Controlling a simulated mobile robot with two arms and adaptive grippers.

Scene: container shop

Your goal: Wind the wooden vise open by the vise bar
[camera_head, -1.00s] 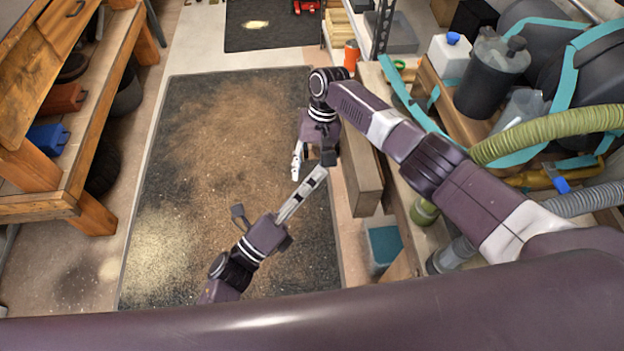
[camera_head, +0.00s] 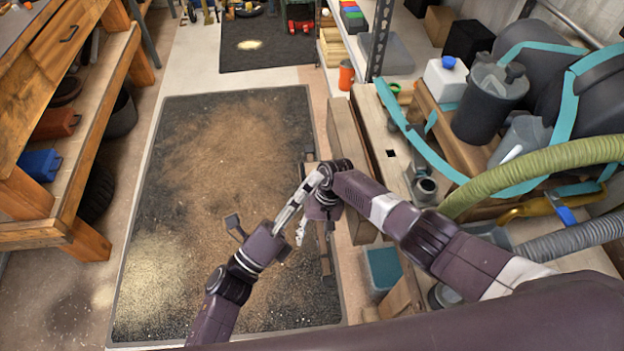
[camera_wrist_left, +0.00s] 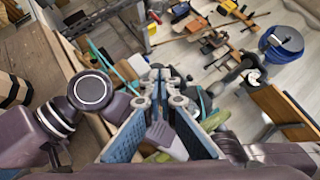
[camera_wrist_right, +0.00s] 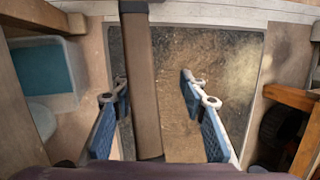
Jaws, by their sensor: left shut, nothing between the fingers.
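The wooden vise jaw (camera_head: 345,150) is a thick board along the left side of the workbench at right. A brown bar (camera_head: 326,265), seemingly the vise bar, stands out left of it in the head view, partly hidden by my arms. In the right wrist view the bar (camera_wrist_right: 143,90) runs top to bottom between the spread fingers of my right gripper (camera_wrist_right: 155,85), nearer the left finger. My right gripper (camera_head: 300,233) is open. My left gripper (camera_head: 317,180) is shut and empty, just above it and close to my right wrist; its closed fingers (camera_wrist_left: 160,80) fill the left wrist view's middle.
The workbench holds black canisters (camera_head: 490,95), a green hose (camera_head: 540,160) and a grey pipe fitting (camera_head: 425,188). A teal-lined bin (camera_head: 383,268) stands below it. A dusty black mat (camera_head: 180,150) covers the open floor. A wooden shelf bench (camera_head: 90,120) is at left.

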